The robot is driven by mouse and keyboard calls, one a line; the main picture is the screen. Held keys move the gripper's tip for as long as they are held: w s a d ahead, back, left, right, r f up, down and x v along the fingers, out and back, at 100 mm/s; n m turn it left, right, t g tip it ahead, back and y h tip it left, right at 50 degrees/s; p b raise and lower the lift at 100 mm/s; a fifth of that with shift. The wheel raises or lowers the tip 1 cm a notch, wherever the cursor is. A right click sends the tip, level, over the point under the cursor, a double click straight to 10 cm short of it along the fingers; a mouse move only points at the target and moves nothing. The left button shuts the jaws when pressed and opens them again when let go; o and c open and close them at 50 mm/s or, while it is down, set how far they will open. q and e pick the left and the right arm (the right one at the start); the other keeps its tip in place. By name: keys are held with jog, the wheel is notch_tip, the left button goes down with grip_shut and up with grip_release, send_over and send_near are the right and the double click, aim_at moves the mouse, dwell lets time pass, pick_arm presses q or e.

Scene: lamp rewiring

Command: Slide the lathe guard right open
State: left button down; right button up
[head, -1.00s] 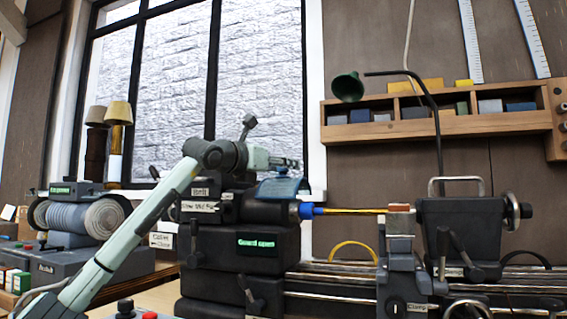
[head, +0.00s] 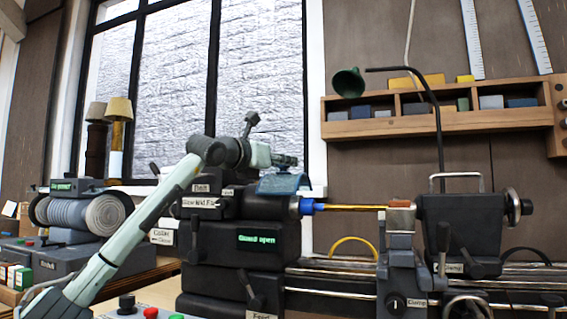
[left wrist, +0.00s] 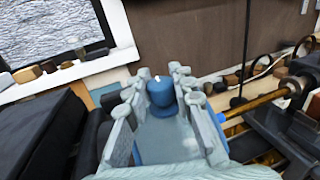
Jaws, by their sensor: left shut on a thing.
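The lathe guard (head: 284,184) is a blue curved cover at the right end of the dark headstock, above the blue chuck end of the brass rod. A blue knob (left wrist: 161,92) stands up from the guard in the left wrist view. My left gripper (head: 287,160) is directly over the guard, with its fingers shut on the knob; the fingers stand on both sides of it in the left wrist view (left wrist: 157,82). A green-lit sign on the headstock reads "Guard open" (head: 257,239). My right gripper is out of view.
A brass rod (head: 350,208) runs right from the chuck toward the tailstock (head: 460,230). A green lamp (head: 348,82) on a black bent arm rises behind the lathe. A wooden shelf (head: 440,125) hangs on the wall.

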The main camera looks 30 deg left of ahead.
aim_at(270, 176)
pick_arm(q)
jog(key=a, duration=0.1)
jog(key=s+a, duration=0.1)
jog(key=a, duration=0.1)
jog(key=shift+a, duration=0.3)
jog(key=c, duration=1.3)
grip_release()
jog(key=shift+w+d, duration=0.1)
jog(key=shift+o, duration=0.2)
jog(key=s, duration=1.2)
